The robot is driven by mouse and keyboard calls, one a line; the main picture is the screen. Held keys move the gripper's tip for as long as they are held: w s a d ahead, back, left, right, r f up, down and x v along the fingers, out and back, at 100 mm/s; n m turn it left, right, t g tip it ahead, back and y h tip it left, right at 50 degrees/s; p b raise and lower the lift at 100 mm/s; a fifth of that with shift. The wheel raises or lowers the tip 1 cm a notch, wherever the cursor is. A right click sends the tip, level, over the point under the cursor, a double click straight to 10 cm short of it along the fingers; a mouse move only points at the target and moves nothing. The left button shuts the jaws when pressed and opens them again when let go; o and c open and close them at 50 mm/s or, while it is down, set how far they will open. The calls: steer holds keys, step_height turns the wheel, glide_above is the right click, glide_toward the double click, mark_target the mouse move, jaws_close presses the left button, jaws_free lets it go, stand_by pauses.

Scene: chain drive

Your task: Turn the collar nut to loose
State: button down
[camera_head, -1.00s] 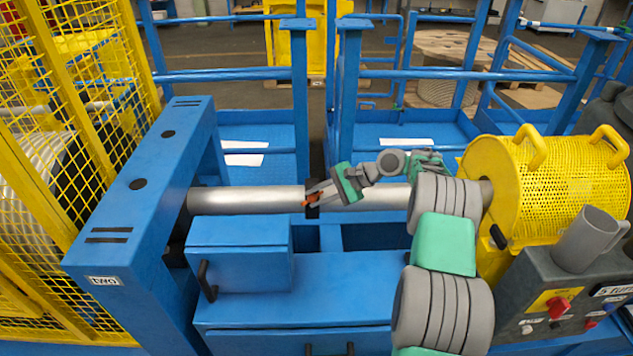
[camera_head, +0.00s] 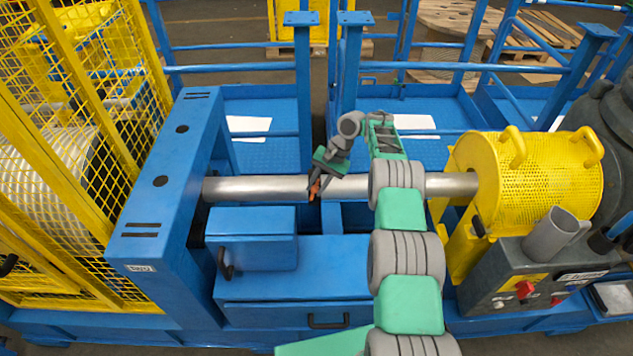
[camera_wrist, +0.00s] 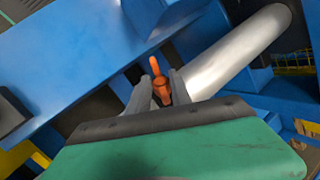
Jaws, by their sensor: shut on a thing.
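The collar nut shows as a small orange lever-like part (camera_head: 314,189) at the silver shaft (camera_head: 255,189), near the middle of the head view. In the wrist view the orange part (camera_wrist: 159,82) stands between the two grey fingers, with its tip sticking out beyond them. My gripper (camera_head: 317,183) is shut on it, reaching over the shaft with its fingers pointing down and slightly left. The gripper also shows in the wrist view (camera_wrist: 164,93). The collar's body around the shaft is mostly hidden by the gripper.
The shaft runs from a blue frame (camera_head: 165,180) at left to a yellow perforated guard (camera_head: 535,185) at right. A blue box (camera_head: 250,240) with a handle sits just below the shaft. A grey mug (camera_head: 550,235) stands on the control box. Blue railings (camera_head: 235,68) stand behind.

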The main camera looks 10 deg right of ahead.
steer(key=shift+s+f+h+p, duration=0.1)
steer(key=shift+f+h+p, duration=0.05)
steer(key=shift+h+p, duration=0.2)
stand_by(0.4)
steer(key=c, duration=1.4)
jaws_free()
